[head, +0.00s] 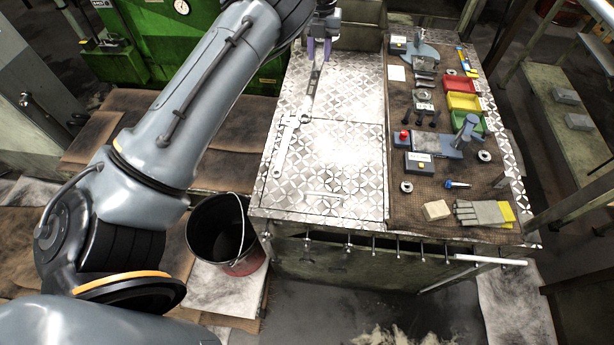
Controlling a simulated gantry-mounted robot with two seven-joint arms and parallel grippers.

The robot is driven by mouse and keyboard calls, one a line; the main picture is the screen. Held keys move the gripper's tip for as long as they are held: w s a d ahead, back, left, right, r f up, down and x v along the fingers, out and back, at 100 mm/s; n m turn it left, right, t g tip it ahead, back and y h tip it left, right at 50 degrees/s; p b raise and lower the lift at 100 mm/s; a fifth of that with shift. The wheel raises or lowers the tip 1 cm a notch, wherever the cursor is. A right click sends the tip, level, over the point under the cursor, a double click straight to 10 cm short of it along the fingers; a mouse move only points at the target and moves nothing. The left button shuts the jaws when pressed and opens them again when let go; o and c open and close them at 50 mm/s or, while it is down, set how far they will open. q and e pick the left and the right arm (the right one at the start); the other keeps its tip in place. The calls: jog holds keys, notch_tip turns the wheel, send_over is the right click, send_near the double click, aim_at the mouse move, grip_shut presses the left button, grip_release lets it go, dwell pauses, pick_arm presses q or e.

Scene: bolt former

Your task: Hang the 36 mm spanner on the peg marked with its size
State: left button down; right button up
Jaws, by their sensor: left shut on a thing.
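My left gripper (319,48) reaches in from the upper left, with its purple fingertips shut on the upper end of a silver spanner (310,95). The spanner slants down and to the left over the patterned metal top. A silver shape (285,150) continues its line at the lower left; I cannot tell whether it is the same spanner or another one. A row of several small pegs (348,245) sticks out along the front edge of the cabinet. No size marks are readable on the spanner or the pegs. My right gripper is not in view.
The patterned metal top (345,165) is mostly clear. A brown mat (400,205) on the right carries red, yellow and green bins (463,102), a vice-like tool, blocks and gloves (480,213). A dark bucket (225,235) stands left of the cabinet.

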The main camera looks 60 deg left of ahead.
pick_arm(q)
jog(key=shift+w+r, duration=0.15)
jog(key=shift+r, duration=0.15)
jog(key=shift+f, duration=0.1)
jog(key=b, duration=0.3)
send_over(317, 129)
notch_tip(317, 129, down, 16)
notch_tip(317, 129, down, 9)
jog(key=shift+a, duration=0.1)
jog(key=shift+f, duration=1.3)
jog(key=c, duration=0.8)
grip_release()
